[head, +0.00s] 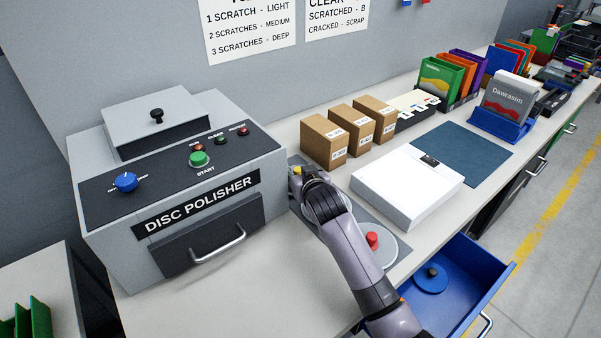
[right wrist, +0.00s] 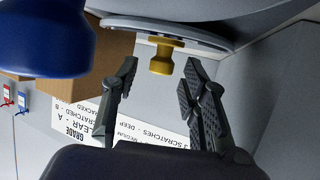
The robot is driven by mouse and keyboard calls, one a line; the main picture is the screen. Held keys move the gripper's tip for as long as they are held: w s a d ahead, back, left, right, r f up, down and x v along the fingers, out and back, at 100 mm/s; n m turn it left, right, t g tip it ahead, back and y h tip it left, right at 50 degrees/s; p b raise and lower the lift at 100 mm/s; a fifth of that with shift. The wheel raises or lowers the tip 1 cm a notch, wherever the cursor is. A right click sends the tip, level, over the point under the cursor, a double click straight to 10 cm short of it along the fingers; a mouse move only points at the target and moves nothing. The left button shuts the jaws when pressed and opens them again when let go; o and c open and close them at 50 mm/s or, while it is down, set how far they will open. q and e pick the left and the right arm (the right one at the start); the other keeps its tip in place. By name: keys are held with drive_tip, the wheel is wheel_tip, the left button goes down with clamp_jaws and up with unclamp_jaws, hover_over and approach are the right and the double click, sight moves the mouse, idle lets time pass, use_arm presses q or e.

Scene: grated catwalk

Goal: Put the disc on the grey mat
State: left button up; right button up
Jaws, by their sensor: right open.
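My right gripper (head: 303,182) reaches over the bench beside the disc polisher. In the right wrist view, which is upside down, my right gripper (right wrist: 157,97) is open and empty. A yellow knob (right wrist: 162,57) on a pale disc (right wrist: 130,24) shows just beyond the fingertips, between them and apart from them. In the head view the yellow knob (head: 297,170) is partly hidden by my gripper. A pale disc with a red knob (head: 372,239) lies nearer, partly behind my forearm. A grey mat (head: 362,217) shows around it, partly covered. My left gripper is out of view.
The disc polisher (head: 190,212) stands left. Brown boxes (head: 323,142) and a white box (head: 407,186) stand right, before a dark blue mat (head: 460,150). An open blue drawer (head: 485,272) holds a blue disc (head: 431,280). A blurred blue shape (right wrist: 40,40) fills one wrist-view corner.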

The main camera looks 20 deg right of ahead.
drive_tip(key=shift+r, duration=0.2)
drive_tip(key=shift+s+r, duration=0.15)
drive_tip(key=shift+s, duration=0.05)
drive_tip(key=v, duration=1.1)
drive_tip(key=shift+s+a+r, duration=0.1)
drive_tip(key=shift+s+r, duration=0.1)
drive_tip(key=shift+s, duration=0.05)
